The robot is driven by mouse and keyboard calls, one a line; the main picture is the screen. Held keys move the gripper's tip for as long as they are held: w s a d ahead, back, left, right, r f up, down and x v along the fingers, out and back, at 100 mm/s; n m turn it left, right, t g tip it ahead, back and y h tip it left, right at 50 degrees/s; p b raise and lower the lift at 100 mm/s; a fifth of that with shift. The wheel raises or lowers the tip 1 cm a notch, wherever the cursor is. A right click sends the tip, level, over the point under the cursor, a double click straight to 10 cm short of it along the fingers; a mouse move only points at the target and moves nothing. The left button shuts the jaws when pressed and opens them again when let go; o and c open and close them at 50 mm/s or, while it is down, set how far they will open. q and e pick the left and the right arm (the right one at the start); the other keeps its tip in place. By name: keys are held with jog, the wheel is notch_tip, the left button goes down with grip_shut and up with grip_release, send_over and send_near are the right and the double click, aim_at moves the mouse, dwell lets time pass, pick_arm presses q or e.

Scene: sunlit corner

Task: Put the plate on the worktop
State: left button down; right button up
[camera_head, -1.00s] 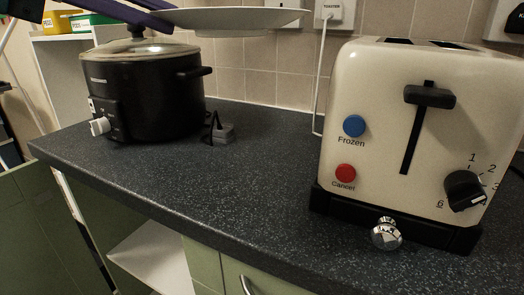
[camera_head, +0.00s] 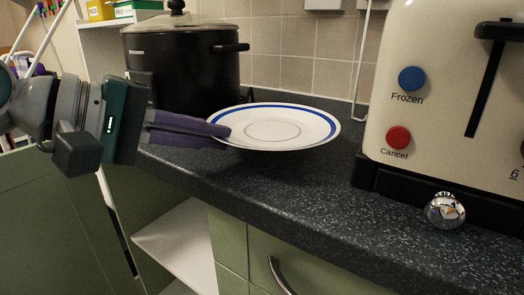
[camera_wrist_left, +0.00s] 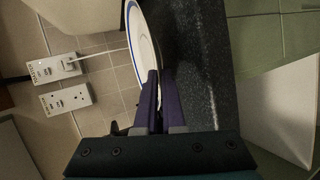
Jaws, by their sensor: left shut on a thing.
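The plate (camera_head: 280,127) is white with a blue band near its rim. My left gripper (camera_head: 222,132) comes in from the left and is shut on the plate's left edge. The plate is about level, over the dark speckled worktop (camera_head: 300,190), between the slow cooker and the toaster. The left wrist view shows the plate (camera_wrist_left: 142,45) edge-on between the purple fingers (camera_wrist_left: 157,100), beside the worktop (camera_wrist_left: 203,70). My right gripper is not in view.
A black slow cooker (camera_head: 185,75) stands behind the plate at left. A cream toaster (camera_head: 440,100) stands close at right, with a shiny round knob (camera_head: 445,210) in front. Wall sockets (camera_wrist_left: 62,85) show in the wrist view. The worktop's front strip is clear.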

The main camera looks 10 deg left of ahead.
pick_arm(q)
jog(key=shift+f, duration=0.75)
jog(key=shift+f, duration=0.2)
jog(key=c, duration=1.3)
grip_release()
